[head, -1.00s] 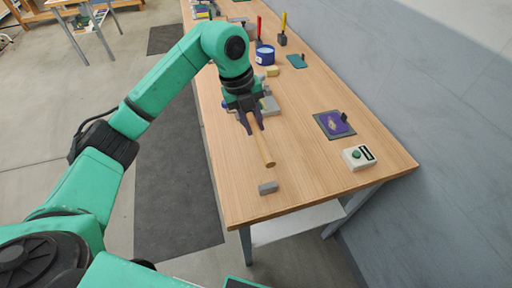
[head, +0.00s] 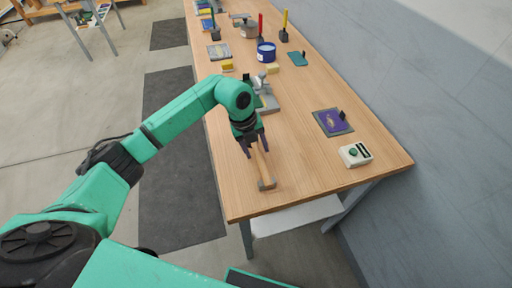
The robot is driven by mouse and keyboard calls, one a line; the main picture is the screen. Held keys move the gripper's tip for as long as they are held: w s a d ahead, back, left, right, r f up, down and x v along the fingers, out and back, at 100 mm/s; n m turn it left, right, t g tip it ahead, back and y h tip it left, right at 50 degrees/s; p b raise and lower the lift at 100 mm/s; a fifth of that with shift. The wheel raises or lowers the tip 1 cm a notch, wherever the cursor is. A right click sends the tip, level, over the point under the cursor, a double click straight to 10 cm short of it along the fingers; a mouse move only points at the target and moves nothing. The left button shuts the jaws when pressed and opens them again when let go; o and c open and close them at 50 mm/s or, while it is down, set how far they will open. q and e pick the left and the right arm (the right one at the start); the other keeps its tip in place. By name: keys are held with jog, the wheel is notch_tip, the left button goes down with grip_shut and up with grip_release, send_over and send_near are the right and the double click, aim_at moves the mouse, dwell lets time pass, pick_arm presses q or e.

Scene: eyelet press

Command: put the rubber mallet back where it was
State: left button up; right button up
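The mallet's wooden handle (head: 263,165) shows below my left gripper, slanting toward the near end of the bench. The mallet's head is not visible; my gripper and wrist cover that side. My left gripper (head: 257,152) points down with its two purple fingers on either side of the handle. The fingers look apart, with a gap beside the handle on the left. My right gripper is out of view.
A grey press-like device (head: 266,100) stands just behind my gripper. To the right are a purple piece on a dark pad (head: 332,122) and a pale box with a green button (head: 355,154). A blue tub (head: 266,53) stands farther back. The bench's near right is clear.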

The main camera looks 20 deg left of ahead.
pick_arm(q)
jog(key=shift+r, duration=0.2)
jog(key=shift+a+r, duration=0.15)
jog(key=shift+r, duration=0.25)
jog(key=w+b+v, duration=0.1)
jog(key=b+v, duration=0.1)
jog(key=v, duration=0.9)
jog(key=shift+s, duration=0.45)
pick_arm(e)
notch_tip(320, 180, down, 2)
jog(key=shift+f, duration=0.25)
